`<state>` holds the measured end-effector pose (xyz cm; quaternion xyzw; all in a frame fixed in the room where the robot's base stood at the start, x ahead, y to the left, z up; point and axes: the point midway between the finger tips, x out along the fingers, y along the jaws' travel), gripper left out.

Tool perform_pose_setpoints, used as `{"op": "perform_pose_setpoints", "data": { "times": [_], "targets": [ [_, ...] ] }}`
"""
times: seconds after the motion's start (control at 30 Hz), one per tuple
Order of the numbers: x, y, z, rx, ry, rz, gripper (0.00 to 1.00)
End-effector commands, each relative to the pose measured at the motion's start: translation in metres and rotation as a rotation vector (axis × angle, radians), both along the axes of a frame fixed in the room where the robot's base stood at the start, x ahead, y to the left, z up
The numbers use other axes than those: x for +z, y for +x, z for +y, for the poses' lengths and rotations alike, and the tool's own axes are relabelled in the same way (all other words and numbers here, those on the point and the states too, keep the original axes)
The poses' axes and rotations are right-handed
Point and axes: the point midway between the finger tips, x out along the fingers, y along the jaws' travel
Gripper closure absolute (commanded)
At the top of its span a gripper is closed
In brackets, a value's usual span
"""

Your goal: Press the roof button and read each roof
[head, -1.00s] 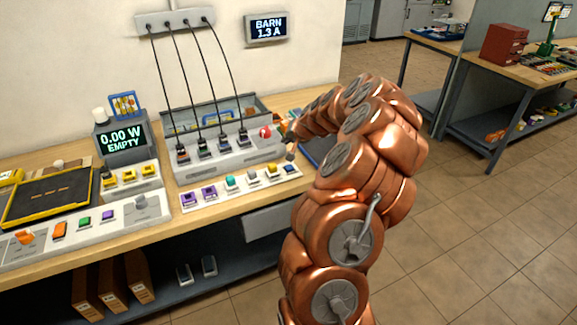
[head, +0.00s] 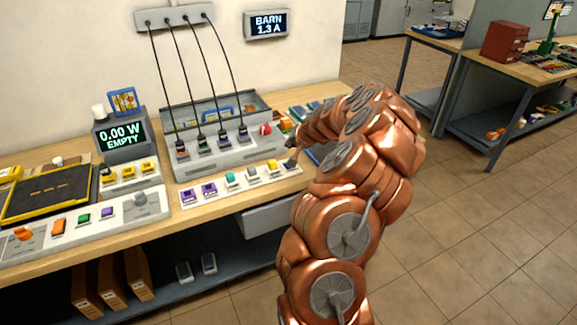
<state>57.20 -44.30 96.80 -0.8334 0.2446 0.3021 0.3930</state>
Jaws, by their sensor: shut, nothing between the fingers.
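The wall display (head: 268,24) reads "BARN 1.3 A". No roof label is readable on the buttons.
A grey unit (head: 215,155) with several plugged black cables and a red knob (head: 265,129) stands behind the strip. A meter (head: 120,138) reads "0.00 W EMPTY" at left. A control panel (head: 130,212) fills the bench's left front. The floor at right is clear.

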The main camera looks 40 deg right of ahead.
Motion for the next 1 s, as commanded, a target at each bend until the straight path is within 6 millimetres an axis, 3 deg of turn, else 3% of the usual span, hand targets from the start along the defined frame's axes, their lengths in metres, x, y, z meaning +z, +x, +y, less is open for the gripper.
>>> {"op": "perform_pose_setpoints", "data": {
  "times": [0.23,0.4,1.0],
  "targets": [
    [-0.036,0.000,0.001,0.003,0.002,0.002,1.00],
    [-0.051,0.000,0.001,0.002,0.001,0.002,1.00],
    [-0.053,0.000,0.001,0.001,0.001,0.001,1.00]
  ]
}}
